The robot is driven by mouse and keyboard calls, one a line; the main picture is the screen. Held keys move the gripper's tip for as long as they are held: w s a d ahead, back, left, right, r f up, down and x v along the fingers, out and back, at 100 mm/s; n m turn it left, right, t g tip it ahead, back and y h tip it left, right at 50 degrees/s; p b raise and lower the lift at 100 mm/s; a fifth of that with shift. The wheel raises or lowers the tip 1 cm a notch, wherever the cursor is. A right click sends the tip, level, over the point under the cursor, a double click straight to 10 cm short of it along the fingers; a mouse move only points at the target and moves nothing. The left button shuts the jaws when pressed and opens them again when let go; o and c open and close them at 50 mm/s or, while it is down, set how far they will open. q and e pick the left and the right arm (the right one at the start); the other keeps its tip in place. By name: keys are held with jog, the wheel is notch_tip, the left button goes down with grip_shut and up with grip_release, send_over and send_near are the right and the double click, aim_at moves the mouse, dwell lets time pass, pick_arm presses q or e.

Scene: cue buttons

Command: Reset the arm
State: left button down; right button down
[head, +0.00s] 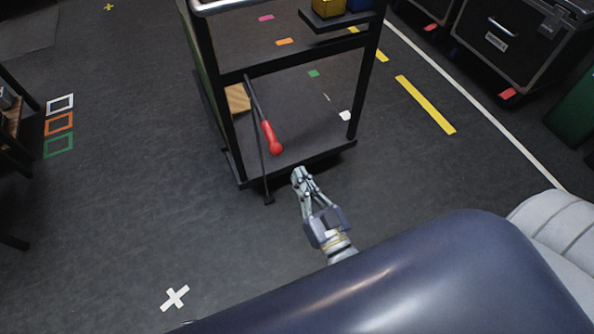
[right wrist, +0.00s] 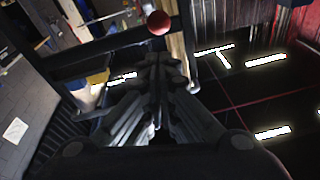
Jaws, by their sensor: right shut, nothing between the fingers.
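My right gripper (head: 298,174) is shut with nothing in it, low in front of a black-framed cart (head: 290,72). In the right wrist view its fingers (right wrist: 160,62) are together and point up the picture. A dark rod with a red end (head: 269,138) shows at the cart's open front, just left of and beyond the fingertips, apart from them in the head view. A red ball (right wrist: 158,22) appears beyond the fingers in the right wrist view; I cannot tell if it is that red end. No cue buttons can be made out. My left gripper is out of view.
Yellow and blue bins (head: 328,8) sit on the cart's upper shelf. Black cases (head: 510,38) stand at the right. The floor has a white cross (head: 175,298), coloured squares (head: 59,124) and a yellow stripe (head: 425,104).

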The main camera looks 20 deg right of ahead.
dwell(0.5)
